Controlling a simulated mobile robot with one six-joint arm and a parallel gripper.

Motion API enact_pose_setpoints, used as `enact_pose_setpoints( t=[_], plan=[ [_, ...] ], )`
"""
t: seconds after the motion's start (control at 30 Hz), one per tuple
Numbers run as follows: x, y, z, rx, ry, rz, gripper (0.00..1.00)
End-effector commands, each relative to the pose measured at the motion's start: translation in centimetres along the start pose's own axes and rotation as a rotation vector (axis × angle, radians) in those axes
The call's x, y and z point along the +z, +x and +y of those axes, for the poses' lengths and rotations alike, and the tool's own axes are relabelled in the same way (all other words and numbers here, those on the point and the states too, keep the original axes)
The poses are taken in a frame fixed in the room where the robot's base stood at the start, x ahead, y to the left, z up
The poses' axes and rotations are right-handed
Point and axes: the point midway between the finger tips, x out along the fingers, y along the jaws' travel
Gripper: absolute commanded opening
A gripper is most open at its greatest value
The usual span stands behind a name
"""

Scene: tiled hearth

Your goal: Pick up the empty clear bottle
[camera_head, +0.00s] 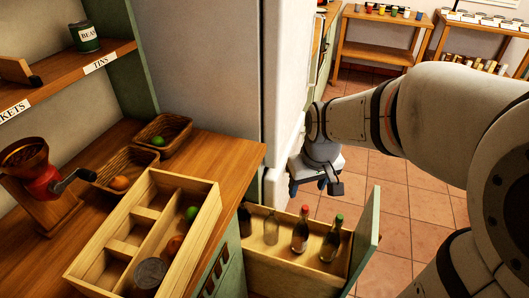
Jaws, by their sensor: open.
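A clear bottle (272,229) stands upright in the open pull-out drawer (292,266), second from the left in a row of bottles. It looks empty, though it is small in view. A dark bottle (244,220) is to its left. A bottle with a red cap and label (301,231) and a dark green bottle (332,240) are to its right. My gripper (322,186) is open and empty, above and to the right of the clear bottle, apart from all the bottles. Its fingers are partly hidden by its body.
A wooden counter (222,158) left of the drawer holds a divided wooden box (104,256), two baskets and a red grinder (42,182). A tall pale cabinet (222,60) stands behind. The drawer's green front panel (367,236) rises at right. Tiled floor (405,185) is clear.

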Motion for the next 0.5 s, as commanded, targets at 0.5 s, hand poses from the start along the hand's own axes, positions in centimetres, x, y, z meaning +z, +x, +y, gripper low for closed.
enact_pose_setpoints(
  t=[0.5],
  plan=[
    [-9.0,19.7,-3.8,-0.055,-0.321,-0.055,0.58]
  ],
)
